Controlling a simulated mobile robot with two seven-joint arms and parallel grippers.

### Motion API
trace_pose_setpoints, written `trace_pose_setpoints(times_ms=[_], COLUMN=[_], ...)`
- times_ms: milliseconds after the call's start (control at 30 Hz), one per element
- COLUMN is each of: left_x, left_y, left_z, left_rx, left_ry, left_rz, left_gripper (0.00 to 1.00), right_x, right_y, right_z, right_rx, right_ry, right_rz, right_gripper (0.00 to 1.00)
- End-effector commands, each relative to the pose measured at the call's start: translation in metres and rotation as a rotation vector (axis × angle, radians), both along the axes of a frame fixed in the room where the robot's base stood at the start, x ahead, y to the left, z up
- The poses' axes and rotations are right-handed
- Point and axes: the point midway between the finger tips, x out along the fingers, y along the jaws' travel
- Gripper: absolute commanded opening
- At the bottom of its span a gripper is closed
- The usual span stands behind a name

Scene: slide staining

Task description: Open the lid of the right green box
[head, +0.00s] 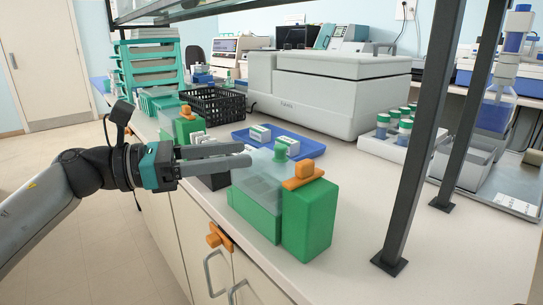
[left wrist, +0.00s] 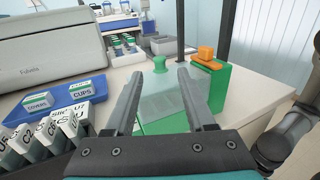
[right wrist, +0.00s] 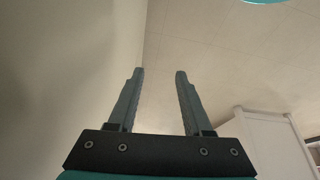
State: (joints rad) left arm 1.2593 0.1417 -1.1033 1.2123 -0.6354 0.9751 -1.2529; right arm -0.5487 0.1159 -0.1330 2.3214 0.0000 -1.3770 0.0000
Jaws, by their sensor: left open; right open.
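The right green box (head: 252,214) stands near the front edge of the bench, with a clear lid (head: 260,178) resting on it. The lid has a green knob (head: 281,149) on top. My left gripper (head: 247,155) is open and empty, level, with its fingers reaching toward the knob from the left. In the left wrist view, the knob (left wrist: 160,65) shows between the open fingertips (left wrist: 160,76), apart from them. My right gripper (right wrist: 159,73) is open and empty in the right wrist view, and is not in the head view.
A taller green block (head: 310,220) with an orange piece (head: 303,174) adjoins the box's right side. Another green box (head: 183,127) stands farther back, left. A blue tray (head: 312,148) with small boxes lies behind. A dark shelf post (head: 418,140) stands at right. Bench between is clear.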

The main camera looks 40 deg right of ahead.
Motion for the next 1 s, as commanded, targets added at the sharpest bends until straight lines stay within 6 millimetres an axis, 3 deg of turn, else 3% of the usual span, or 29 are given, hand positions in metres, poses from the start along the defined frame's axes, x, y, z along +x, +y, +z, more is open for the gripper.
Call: trace_pose_setpoints(times_ms=[100,333,767,1000], left_x=[-0.008,-0.017,-0.020,-0.020], left_y=[-0.025,-0.055,-0.063,-0.063], left_z=[-0.002,-0.001,0.000,0.000], left_rx=[0.000,-0.001,-0.001,-0.001], left_ry=[0.000,0.000,0.001,0.001], left_rz=[-0.001,0.001,0.002,0.002], left_gripper=[0.55,0.55,0.55,0.28], right_x=[-0.001,0.002,0.006,0.006], right_y=[0.000,0.004,0.007,0.007], right_z=[0.012,0.022,0.025,0.025], right_rx=[0.002,0.017,0.028,0.027], right_ry=[-0.021,-0.068,-0.098,-0.097], right_rz=[0.000,0.008,0.015,0.014], right_gripper=[0.50,0.50,0.50,0.50])
